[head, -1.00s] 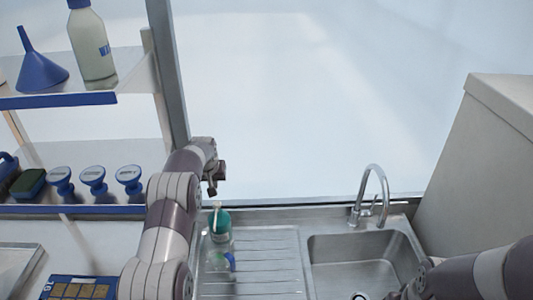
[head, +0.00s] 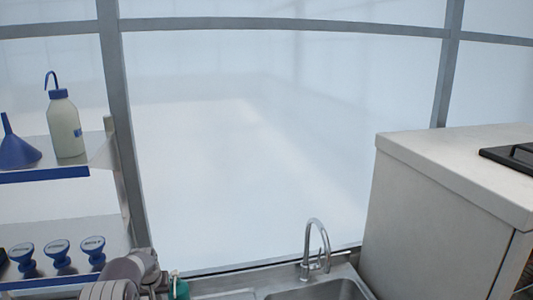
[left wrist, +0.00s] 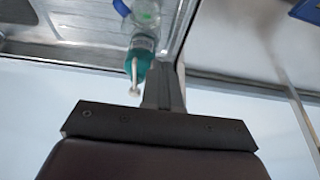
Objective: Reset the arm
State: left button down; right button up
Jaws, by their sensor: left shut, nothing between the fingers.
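My left arm (head: 125,278) shows at the bottom left of the head view, beside the teal bottle (head: 181,289). In the left wrist view my left gripper (left wrist: 168,72) is shut with nothing in it. Its fingers point toward the sink counter, close to the teal-topped bottle (left wrist: 143,58) with a white nozzle; I cannot tell whether they touch. A clear bottle (left wrist: 146,12) stands behind it. My right arm and gripper are out of both views.
A steel sink (head: 320,290) with a tap (head: 316,245) is at the bottom. A white cabinet (head: 440,210) stands right. A glass wall is behind.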

pick_arm(q)
jog(key=s+d+m+b, duration=0.1)
jog(key=s+d+b, duration=0.3)
jog(key=s, duration=0.8)
jog(key=s+d+f+m+g+b, duration=0.1)
jog(key=s+d+b, duration=0.3)
jog(key=s, duration=0.8)
jog(key=s+d+f+m+g+h+b, duration=0.1)
jog(key=s+d+b, duration=0.3)
jog(key=s, duration=0.8)
jog(key=shift+s+d+f, duration=0.25)
jog(key=shift+s+d, duration=0.05)
jog(key=shift+d, duration=0.95)
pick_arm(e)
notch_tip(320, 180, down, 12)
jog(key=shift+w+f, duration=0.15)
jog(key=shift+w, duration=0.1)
pick_arm(q)
jog(key=shift+w, duration=0.15)
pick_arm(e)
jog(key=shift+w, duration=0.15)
